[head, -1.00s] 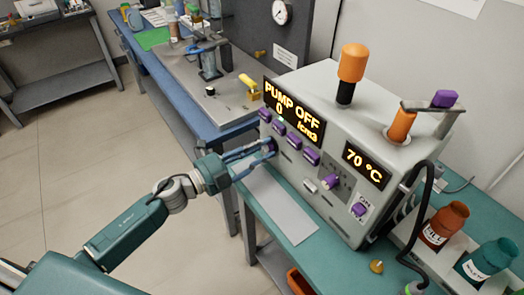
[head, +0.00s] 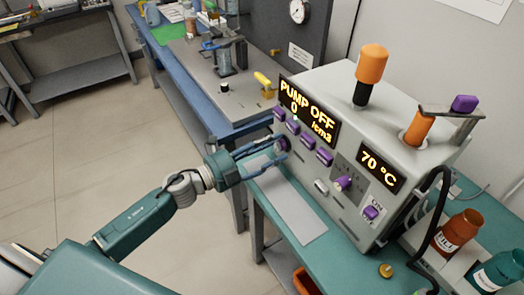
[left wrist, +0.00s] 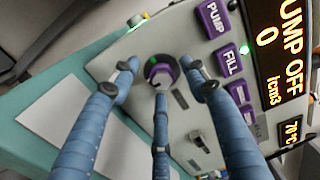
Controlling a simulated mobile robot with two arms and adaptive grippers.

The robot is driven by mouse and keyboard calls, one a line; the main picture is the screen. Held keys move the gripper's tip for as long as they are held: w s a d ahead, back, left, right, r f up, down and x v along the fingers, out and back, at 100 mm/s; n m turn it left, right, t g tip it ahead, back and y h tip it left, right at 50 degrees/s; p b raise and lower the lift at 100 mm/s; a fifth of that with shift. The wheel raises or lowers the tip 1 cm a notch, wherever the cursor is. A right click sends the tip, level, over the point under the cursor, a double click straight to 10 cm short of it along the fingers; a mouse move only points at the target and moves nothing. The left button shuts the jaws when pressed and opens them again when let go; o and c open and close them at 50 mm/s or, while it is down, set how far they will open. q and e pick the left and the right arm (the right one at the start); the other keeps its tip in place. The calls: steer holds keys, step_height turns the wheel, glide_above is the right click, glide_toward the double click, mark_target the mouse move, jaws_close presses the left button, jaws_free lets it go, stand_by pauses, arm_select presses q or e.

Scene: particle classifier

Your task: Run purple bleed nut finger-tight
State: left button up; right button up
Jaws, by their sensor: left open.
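The purple bleed nut (left wrist: 160,72) is a round knob with a dark and green ring around it, low on the grey machine's front panel. It also shows in the head view (head: 282,145), partly behind the fingers. My left gripper (head: 279,147) is at the panel with its three blue fingers spread around the nut. In the left wrist view the left gripper (left wrist: 161,82) has a finger on each side of the nut and one below it. Gaps show between the side fingertips and the nut. My right gripper is not in view.
The grey machine (head: 345,90) reads PUMP OFF, 0 and 70 °C. Purple buttons (left wrist: 212,20) sit close beside the fingers. A white sheet (head: 290,210) lies on the green bench below. Bottles (head: 457,232) and a brass knob (head: 386,270) are at the right.

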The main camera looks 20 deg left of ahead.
arm_select(q)
steer(key=v, duration=1.2)
steer(key=shift+a, duration=0.15)
steer(key=s+a+f+n+y, duration=0.1)
steer(key=a+f+n+y, duration=0.4)
steer(key=f, duration=0.7)
steer(key=a+f+n+y, duration=0.3)
steer(key=a+f+n, duration=0.3)
steer(key=f, duration=0.5)
steer(key=s+f+n+g+y, duration=0.2)
steer(key=s+f+n+g, duration=0.3)
steer(key=f, duration=0.6)
steer(key=s+d+f+n+g+y, duration=0.2)
steer(key=s+d+f+n, duration=0.1)
steer(key=s+f, duration=1.1)
steer(key=s+d+f+n+g, duration=0.2)
steer(key=s+d+f+g, duration=0.1)
steer(key=s, duration=0.7)
steer(key=s+d+f+n+g+h, duration=0.1)
steer(key=s+d+f+n+g, duration=0.1)
steer(key=s+d+f, duration=0.4)
steer(key=s+f+g, duration=0.1)
steer(key=s, duration=0.4)
steer(key=shift+s+d, duration=0.15)
steer(key=shift+d, duration=0.15)
